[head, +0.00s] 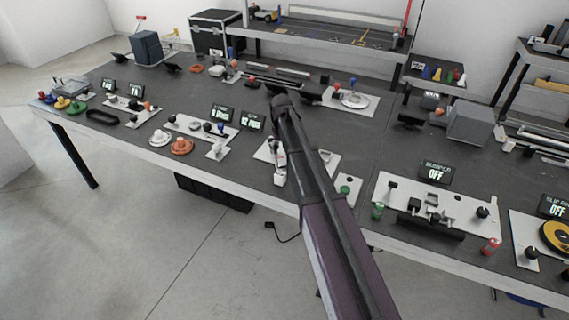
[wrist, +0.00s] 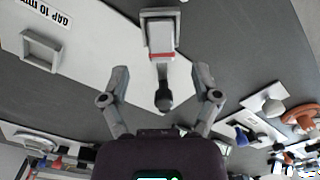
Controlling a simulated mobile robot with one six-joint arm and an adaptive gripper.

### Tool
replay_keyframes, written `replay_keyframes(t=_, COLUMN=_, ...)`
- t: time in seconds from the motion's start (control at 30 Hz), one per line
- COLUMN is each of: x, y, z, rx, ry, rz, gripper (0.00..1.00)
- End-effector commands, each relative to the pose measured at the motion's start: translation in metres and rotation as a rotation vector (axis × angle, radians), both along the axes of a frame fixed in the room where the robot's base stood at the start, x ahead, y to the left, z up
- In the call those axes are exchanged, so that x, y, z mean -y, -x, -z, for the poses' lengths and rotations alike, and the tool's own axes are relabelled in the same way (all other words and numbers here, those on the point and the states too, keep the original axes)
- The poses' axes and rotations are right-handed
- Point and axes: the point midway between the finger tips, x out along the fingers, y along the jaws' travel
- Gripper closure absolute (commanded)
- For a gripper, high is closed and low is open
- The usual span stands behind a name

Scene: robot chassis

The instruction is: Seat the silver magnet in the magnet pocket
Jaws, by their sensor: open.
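In the wrist view my gripper (wrist: 161,71) is open, with one finger on each side of a small upright-looking piece. That piece has a pale block with a red band (wrist: 161,52) in a grey square-edged holder and a dark rounded knob (wrist: 163,100) towards me. It looks like the magnet, but I cannot be sure. Neither finger visibly touches it. An empty grey square frame (wrist: 42,48), possibly the magnet pocket, stands on the white plate (wrist: 105,40) to the left, by a "GAP 10" label. In the head view a white piece with red (head: 280,158) shows beside my arm; my fingers cannot be made out there.
The dark bench (head: 330,165) is crowded. Orange and white round parts (head: 181,146) lie left of my arm, with lit displays (head: 222,114) behind. A white fixture plate (head: 435,205) with an "OFF" display lies to the right. Bare bench shows between the plates.

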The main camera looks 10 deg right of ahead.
Motion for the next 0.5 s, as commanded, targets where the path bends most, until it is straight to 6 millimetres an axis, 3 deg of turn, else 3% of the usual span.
replay_keyframes(t=0.5, x=-0.001, y=0.000, z=0.040, rx=0.000, ry=0.000, rz=0.001, gripper=0.20)
